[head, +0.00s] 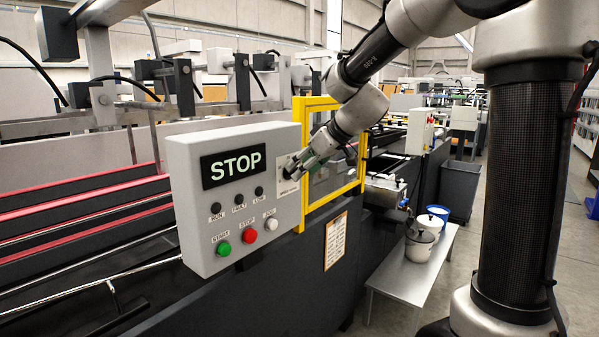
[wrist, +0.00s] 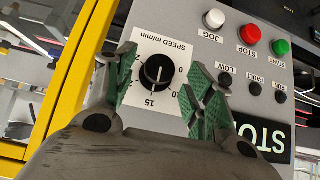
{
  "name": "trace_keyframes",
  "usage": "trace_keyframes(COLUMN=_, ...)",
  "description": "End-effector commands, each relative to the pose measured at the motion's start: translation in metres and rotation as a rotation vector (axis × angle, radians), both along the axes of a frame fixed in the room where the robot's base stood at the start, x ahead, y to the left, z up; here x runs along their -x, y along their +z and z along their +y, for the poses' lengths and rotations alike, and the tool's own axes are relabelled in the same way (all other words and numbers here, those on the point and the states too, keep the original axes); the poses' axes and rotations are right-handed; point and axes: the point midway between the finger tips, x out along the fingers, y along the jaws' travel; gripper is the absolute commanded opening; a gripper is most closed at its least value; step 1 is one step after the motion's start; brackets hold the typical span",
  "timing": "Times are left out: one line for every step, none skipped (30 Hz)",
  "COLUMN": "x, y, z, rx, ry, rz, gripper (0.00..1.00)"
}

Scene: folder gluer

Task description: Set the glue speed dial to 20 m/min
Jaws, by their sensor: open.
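The speed dial (wrist: 155,73) is a round black knob on a white plate (wrist: 171,53) printed "SPEED m/min"; it appears upside down in the wrist view. A white mark shows on the knob; which number it points to is unclear. Around it I can read 15 and parts of other numbers; the fingers cover some. My gripper (wrist: 162,76) is open, its green-padded fingers on either side of the knob, with no clear contact visible.
The box has a display (head: 234,166) reading STOP, three dark lamps, a green START button (head: 223,249), a red STOP button (head: 249,237) and a white JOG button (head: 271,224). A yellow guard frame (head: 299,120) stands close right. Pots (head: 420,245) stand on a low bench.

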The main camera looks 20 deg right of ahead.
Motion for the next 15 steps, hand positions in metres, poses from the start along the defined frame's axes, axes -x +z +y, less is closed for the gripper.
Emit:
trace_keyframes(x=-0.004, y=-0.005, z=0.003, rx=-0.001, ry=0.001, rz=0.002, gripper=0.53)
trace_keyframes(x=-0.006, y=-0.008, z=0.005, rx=0.0, ry=0.001, rz=0.001, gripper=0.53)
trace_keyframes(x=-0.009, y=-0.011, z=0.006, rx=0.001, ry=0.001, rz=0.001, gripper=0.53)
trace_keyframes(x=-0.01, y=-0.012, z=0.008, rx=0.001, ry=0.001, rz=0.001, gripper=0.53)
trace_keyframes(x=-0.011, y=-0.014, z=0.008, rx=0.001, ry=0.001, rz=0.001, gripper=0.53)
trace_keyframes(x=-0.012, y=-0.015, z=0.009, rx=0.0, ry=0.001, rz=0.0, gripper=0.53)
trace_keyframes(x=-0.013, y=-0.016, z=0.01, rx=0.001, ry=0.001, rz=0.0, gripper=0.53)
trace_keyframes(x=-0.013, y=-0.016, z=0.01, rx=0.001, ry=0.001, rz=0.0, gripper=0.53)
trace_keyframes(x=-0.014, y=-0.016, z=0.01, rx=-0.001, ry=0.0, rz=-0.001, gripper=0.53)
trace_keyframes(x=-0.014, y=-0.017, z=0.01, rx=-0.001, ry=0.0, rz=-0.001, gripper=0.53)
trace_keyframes(x=-0.014, y=-0.016, z=0.01, rx=-0.001, ry=0.0, rz=-0.001, gripper=0.53)
trace_keyframes(x=-0.014, y=-0.016, z=0.01, rx=-0.001, ry=0.0, rz=-0.001, gripper=0.53)
trace_keyframes(x=-0.014, y=-0.016, z=0.01, rx=-0.001, ry=0.0, rz=-0.001, gripper=0.53)
trace_keyframes(x=-0.014, y=-0.016, z=0.01, rx=-0.001, ry=0.0, rz=-0.001, gripper=0.53)
trace_keyframes(x=-0.014, y=-0.016, z=0.01, rx=-0.001, ry=0.0, rz=-0.001, gripper=0.5)
